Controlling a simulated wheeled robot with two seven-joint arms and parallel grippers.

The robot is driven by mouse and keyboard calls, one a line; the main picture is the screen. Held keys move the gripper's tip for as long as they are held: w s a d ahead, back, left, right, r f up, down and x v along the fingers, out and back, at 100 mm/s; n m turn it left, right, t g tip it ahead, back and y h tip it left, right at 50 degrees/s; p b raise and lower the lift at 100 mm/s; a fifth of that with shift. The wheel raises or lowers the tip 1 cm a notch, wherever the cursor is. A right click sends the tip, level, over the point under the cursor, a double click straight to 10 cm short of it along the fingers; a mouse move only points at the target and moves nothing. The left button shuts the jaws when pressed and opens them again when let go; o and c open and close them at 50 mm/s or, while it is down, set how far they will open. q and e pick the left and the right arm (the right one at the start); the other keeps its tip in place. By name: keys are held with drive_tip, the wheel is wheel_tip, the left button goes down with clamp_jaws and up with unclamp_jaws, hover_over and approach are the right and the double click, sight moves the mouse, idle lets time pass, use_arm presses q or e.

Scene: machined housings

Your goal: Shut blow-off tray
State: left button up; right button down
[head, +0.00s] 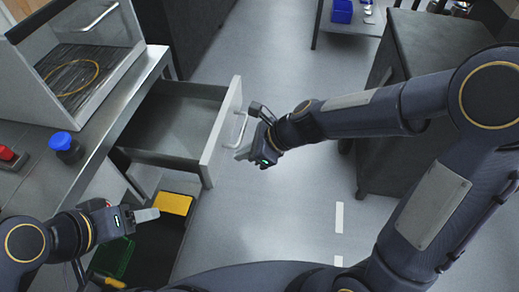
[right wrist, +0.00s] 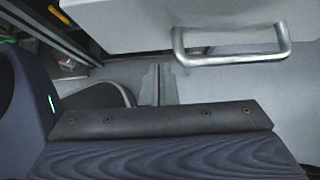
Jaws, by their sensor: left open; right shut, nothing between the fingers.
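The blow-off tray appears to be the grey drawer (head: 168,125) under the bench, and it stands pulled well out. Its pale front panel (head: 222,130) carries a bar handle (head: 240,129), which also shows at the upper right of the right wrist view (right wrist: 232,61). The tray looks empty. My right gripper (head: 244,153) is shut and empty beside the front panel, close to the handle. In the right wrist view its fingers (right wrist: 158,84) lie left of and below the handle, not around it. My left gripper (head: 148,215) is open and empty, low at the left.
A booth (head: 134,62) with a dark grate and yellow ring stands on the bench. A blue-capped container (head: 65,145) and a red button (head: 7,153) sit on the benchtop. A yellow bin (head: 174,203) and a green crate (head: 115,257) are below. Floor right of the tray is clear.

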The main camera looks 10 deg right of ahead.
sight(221, 155)
use_arm(q)
drive_tip(key=shift+r, duration=0.15)
use_arm(e)
drive_tip(key=shift+w+a+r, duration=0.1)
drive_tip(key=shift+w+a, duration=0.15)
drive_tip(key=shift+a, duration=0.55)
drive_tip(key=shift+w+a+r, duration=0.1)
drive_tip(key=shift+w+a, duration=0.15)
drive_tip(key=shift+a, duration=0.55)
